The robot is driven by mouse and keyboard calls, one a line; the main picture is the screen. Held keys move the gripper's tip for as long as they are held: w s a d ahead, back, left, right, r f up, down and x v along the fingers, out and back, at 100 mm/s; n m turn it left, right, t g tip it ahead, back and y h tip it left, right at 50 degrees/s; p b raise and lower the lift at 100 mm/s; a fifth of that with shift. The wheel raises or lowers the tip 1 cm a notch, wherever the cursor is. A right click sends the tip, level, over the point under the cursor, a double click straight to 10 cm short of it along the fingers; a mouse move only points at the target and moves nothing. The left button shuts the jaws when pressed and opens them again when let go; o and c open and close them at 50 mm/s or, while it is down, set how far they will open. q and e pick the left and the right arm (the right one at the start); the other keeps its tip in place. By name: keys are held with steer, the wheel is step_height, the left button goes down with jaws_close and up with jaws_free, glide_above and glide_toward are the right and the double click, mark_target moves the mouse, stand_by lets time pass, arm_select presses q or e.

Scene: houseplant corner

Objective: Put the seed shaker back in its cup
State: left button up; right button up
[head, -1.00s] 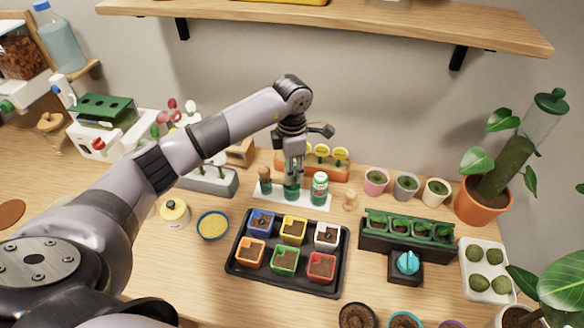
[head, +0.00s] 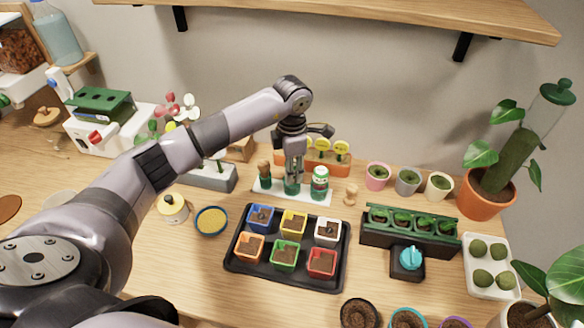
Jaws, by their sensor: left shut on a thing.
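A white rack (head: 264,190) stands on the table near the wall and holds three green cups in a row. My left gripper (head: 292,178) points straight down over the middle cup (head: 291,188). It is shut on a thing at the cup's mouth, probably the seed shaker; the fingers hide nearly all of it. I cannot tell how deep it sits in the cup. A brown-topped tool (head: 264,170) stands upright in the left cup. A green-and-white bottle (head: 320,178) stands upright at the right cup. My right gripper is not in view.
A black tray (head: 236,266) of coloured pots lies in front of the rack. An orange holder (head: 330,169) with yellow-topped pieces stands close behind. A small wooden piece (head: 351,195) is just right of the rack. A wooden shelf (head: 330,14) hangs above.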

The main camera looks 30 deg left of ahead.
arm_select(q)
steer(key=o, duration=1.2)
steer(key=o, duration=0.4)
steer(key=shift+c, duration=0.2)
steer(key=shift+r, duration=0.1)
steer(key=shift+r+p, duration=2.05)
steer(key=shift+r, duration=1.4)
